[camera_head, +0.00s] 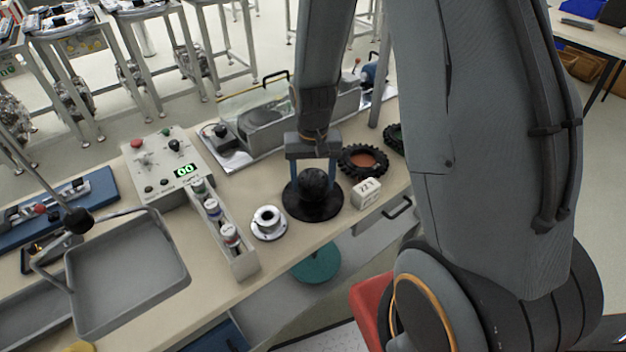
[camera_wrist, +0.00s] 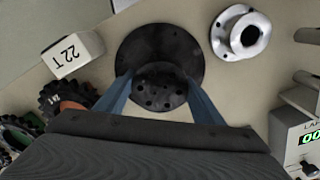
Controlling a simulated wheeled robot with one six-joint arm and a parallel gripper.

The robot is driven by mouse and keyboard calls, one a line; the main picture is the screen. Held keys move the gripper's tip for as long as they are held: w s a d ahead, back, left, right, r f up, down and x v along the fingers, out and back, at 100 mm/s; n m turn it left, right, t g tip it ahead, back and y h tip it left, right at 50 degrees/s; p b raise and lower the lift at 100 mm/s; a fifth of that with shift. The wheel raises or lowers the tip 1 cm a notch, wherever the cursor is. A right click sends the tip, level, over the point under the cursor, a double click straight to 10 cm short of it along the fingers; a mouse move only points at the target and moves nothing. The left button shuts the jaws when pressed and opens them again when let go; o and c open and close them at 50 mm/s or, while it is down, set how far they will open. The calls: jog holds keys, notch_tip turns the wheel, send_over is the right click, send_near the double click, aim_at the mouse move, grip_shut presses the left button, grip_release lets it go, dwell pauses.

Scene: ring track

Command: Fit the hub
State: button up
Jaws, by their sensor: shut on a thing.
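My gripper (camera_head: 313,180) points down over the bench with its two blue fingers on either side of a dark round part with a ring of holes (camera_wrist: 160,92), and is shut on it. This part is at or just above a wide black disc (camera_head: 303,213); I cannot tell whether the two touch. The disc also shows in the wrist view (camera_wrist: 187,44). A silver flanged ring (camera_head: 268,223) with a raised centre lies apart on the bench, left of the disc; it also shows in the wrist view (camera_wrist: 242,34). Which part is the hub is not clear.
A white block marked 22 T (camera_head: 366,193) and a black toothed wheel with an orange centre (camera_head: 362,160) stand right of the disc. A narrow tray of small bottles (camera_head: 242,262) and a control box (camera_head: 165,165) stand left. The bench's front edge is close.

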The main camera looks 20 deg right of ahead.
aim_at(313, 178)
jog(key=shift+f+b, duration=0.55)
jog(key=shift+f, duration=0.5)
jog(key=o, duration=1.6)
jog(key=shift+o, duration=0.2)
jog(key=shift+r+b, duration=0.8)
jog(key=shift+r, duration=3.1)
jog(key=s+r+n+t, duration=0.1)
jog(key=s+r+n, duration=0.2)
jog(key=s, duration=0.6)
notch_tip(313, 178, up, 2)
